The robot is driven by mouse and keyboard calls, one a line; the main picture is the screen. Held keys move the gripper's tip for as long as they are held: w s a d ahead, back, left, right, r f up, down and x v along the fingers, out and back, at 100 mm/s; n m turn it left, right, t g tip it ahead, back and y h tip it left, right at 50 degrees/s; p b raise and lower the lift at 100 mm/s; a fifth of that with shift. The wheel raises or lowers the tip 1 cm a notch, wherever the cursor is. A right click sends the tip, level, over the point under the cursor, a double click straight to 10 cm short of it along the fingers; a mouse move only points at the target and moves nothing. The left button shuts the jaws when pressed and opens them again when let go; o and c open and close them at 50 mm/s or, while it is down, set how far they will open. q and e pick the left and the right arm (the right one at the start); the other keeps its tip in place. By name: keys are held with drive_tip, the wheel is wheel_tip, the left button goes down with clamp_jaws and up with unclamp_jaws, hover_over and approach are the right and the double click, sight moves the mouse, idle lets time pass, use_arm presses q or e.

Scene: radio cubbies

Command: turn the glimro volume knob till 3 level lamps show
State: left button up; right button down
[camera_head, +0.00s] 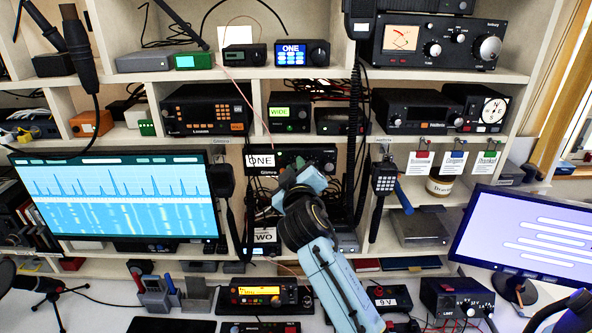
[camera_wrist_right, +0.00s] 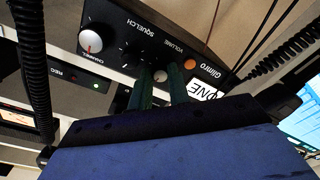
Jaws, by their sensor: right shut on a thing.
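The Glimro radio (camera_head: 290,153) is a black unit on the middle shelf, with a white ONE label (camera_head: 261,160) at its left. In the right wrist view its dark face (camera_wrist_right: 135,35) appears turned over, with the words Volume and Squelch, a silver channel knob (camera_wrist_right: 91,41) and an orange round part (camera_wrist_right: 217,64). My right gripper (camera_wrist_right: 161,76) is shut on the volume knob (camera_wrist_right: 160,75), which shows only as a small piece between the fingers. I cannot make out lit level lamps. My left gripper is out of view.
A black coiled cord (camera_wrist_right: 33,70) hangs close beside my wrist. A handheld unit (camera_head: 384,178) hangs to the right of my gripper and a large blue screen (camera_head: 120,200) stands to the left. A second unit labelled TWO (camera_head: 264,235) is below.

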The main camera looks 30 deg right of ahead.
drive_tip(key=m+b, duration=0.2)
drive_tip(key=m, duration=0.2)
drive_tip(key=shift+f, duration=0.15)
drive_tip(key=shift+m+h+b, duration=0.3)
drive_tip(key=shift+m+b, duration=0.6)
drive_tip(key=shift+m, duration=1.5)
drive_tip(key=c, duration=1.3)
unclamp_jaws()
